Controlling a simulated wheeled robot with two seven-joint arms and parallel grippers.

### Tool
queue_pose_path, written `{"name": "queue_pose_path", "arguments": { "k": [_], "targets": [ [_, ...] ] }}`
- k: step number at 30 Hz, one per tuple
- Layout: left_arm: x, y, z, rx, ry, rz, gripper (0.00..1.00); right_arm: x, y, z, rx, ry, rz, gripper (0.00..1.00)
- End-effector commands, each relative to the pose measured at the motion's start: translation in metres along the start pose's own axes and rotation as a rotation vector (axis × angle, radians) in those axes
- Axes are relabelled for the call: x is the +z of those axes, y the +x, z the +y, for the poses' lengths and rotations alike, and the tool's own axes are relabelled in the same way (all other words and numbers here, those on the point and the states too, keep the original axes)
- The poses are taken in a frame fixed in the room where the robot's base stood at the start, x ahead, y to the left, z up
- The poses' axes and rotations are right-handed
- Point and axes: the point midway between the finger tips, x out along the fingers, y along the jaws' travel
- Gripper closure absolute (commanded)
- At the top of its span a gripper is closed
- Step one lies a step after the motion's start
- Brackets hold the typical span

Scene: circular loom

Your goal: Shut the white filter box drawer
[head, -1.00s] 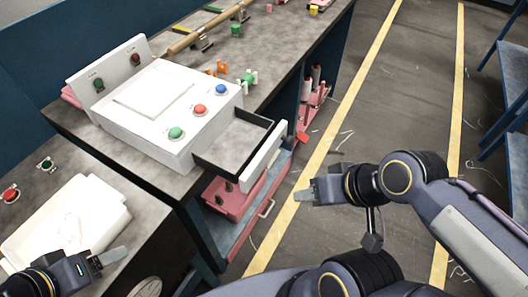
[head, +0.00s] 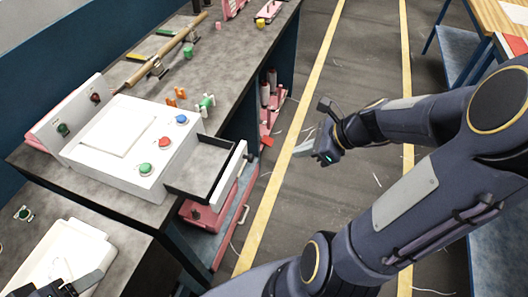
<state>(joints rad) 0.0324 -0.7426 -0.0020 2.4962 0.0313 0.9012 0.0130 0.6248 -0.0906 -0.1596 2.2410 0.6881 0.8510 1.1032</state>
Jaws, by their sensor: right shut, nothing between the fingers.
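The white filter box (head: 130,140) stands on the grey bench, with green, red and blue buttons on top. Its drawer (head: 198,168) is pulled out toward the right, past the bench edge.
The white tray (head: 42,262) lies on the nearer bench. Behind the filter box are a wooden roller (head: 165,52), orange pieces and a green piece. A pink bin (head: 208,215) sits on the shelf below the drawer.

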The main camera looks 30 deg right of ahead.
Motion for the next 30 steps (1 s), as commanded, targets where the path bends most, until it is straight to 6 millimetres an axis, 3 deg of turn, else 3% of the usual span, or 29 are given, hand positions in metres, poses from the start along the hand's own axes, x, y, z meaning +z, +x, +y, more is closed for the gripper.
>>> {"name": "queue_pose_path", "arguments": {
  "k": [13, 21, 30],
  "targets": [
    [0.009, 0.018, -0.008, 0.0, 0.0, 0.0, 0.36, -0.003, 0.094, 0.003, 0.008, -0.008, 0.002, 1.0],
    [0.006, 0.011, -0.005, 0.0, 0.0, 0.0, 0.36, 0.024, 0.116, 0.002, 0.005, -0.012, 0.002, 1.0],
    [0.006, 0.011, -0.005, 0.0, 0.0, 0.0, 0.36, 0.028, 0.12, 0.002, 0.002, -0.011, 0.002, 1.0]
  ]
}}
